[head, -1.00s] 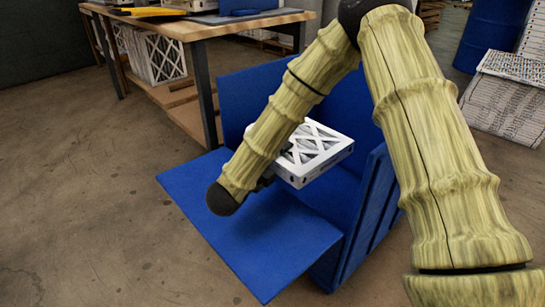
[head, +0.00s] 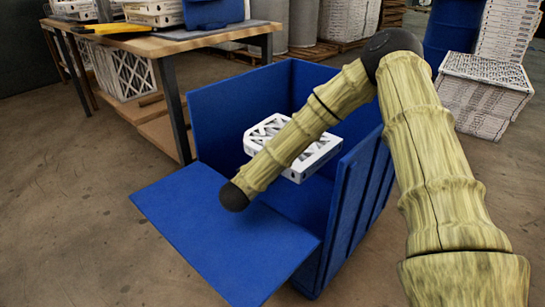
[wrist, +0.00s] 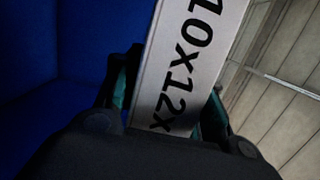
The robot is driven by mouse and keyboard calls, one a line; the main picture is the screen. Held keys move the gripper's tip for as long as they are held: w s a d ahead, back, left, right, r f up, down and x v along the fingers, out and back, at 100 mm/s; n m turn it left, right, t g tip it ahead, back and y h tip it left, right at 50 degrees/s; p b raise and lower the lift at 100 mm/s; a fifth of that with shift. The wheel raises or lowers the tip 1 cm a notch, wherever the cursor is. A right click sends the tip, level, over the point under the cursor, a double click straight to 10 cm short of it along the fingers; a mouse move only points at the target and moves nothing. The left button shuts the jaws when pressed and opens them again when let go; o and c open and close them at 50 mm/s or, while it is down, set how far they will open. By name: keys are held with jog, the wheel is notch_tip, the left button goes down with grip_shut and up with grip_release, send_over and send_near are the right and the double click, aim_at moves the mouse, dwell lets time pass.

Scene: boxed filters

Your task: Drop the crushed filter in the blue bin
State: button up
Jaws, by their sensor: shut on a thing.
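The filter (head: 318,157) is a white box-like frame with a criss-cross face, held over the open blue bin (head: 225,100). In the head view my arm crosses in front of it and hides my gripper. In the wrist view my gripper (wrist: 165,110) is shut on the filter (wrist: 195,50), with a dark finger on each side of its white edge, printed "10x12x". The bin's front flap (head: 215,235) is folded down toward me. Blue bin wall fills the left of the wrist view. I cannot tell how crushed the filter is.
A wooden workbench (head: 165,46) with metal legs stands behind and left of the bin, with filters on and under it. A blue barrel (head: 455,28) and stacked filters (head: 485,85) stand at the back right. The floor at left is clear.

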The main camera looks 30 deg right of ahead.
jog(key=shift+s+d+f+b+x, duration=0.2)
jog(key=shift+s+f+x, duration=0.1)
jog(key=shift+x, duration=1.4)
jog(key=shift+s+d+f+b+x, duration=0.1)
jog(key=shift+s+f+b+x, duration=0.15)
jog(key=shift+x, duration=1.5)
jog(key=shift+s+d+f+b+x, duration=0.2)
jog(key=shift+f+x, duration=0.1)
jog(key=shift+x, duration=1.4)
jog(key=o, duration=1.2)
jog(key=shift+c, duration=0.2)
jog(key=v, duration=1.2)
